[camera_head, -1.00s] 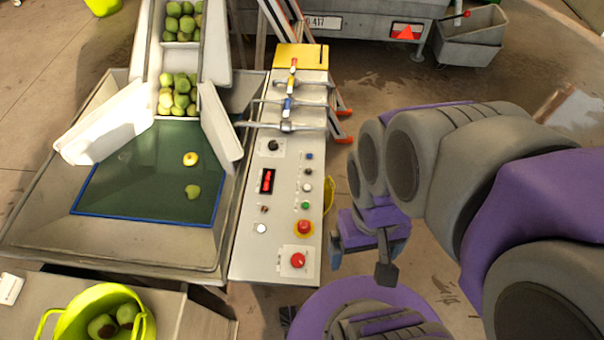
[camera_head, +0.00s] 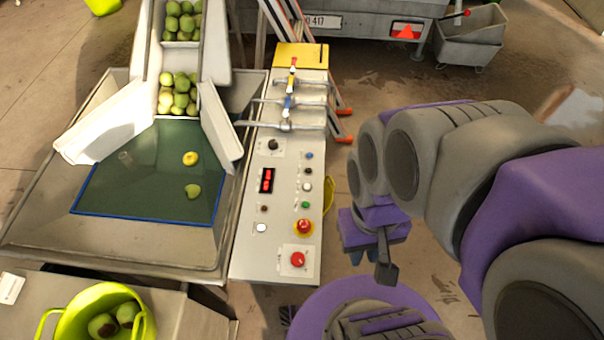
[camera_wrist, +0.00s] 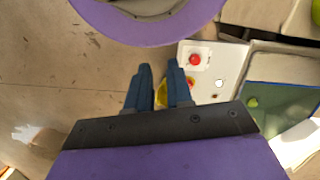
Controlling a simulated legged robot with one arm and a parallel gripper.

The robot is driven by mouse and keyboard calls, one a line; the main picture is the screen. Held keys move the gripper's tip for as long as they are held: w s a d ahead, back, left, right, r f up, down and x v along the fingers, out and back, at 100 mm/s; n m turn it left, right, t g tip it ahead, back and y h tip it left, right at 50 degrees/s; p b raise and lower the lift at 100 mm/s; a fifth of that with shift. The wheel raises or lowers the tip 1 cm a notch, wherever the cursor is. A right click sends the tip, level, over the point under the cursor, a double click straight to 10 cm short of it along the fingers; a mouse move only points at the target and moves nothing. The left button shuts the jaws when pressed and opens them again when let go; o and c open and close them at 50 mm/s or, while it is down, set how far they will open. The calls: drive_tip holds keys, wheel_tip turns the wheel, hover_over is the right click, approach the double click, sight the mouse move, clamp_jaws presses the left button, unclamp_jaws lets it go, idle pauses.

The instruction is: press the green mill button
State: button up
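The green mill button (camera_head: 306,205) is a small round button on the grey control panel (camera_head: 277,215), between a white button above and a red button on a yellow base below. In the wrist view I cannot make it out; my fingers cover part of the panel there. My gripper (camera_head: 365,257) hangs to the right of the panel, apart from it, with its fingers pointing down. In the wrist view the two blue fingers (camera_wrist: 159,68) stand a narrow gap apart, with nothing held between them.
A red button on yellow (camera_head: 304,226) and another red button (camera_head: 298,260) sit below the green one. Blue, black and white buttons are above, levers (camera_head: 288,103) at the top. A sorting tray with fruit lies left. Concrete floor is right of the panel.

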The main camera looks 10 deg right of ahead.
clamp_jaws()
idle(0.8)
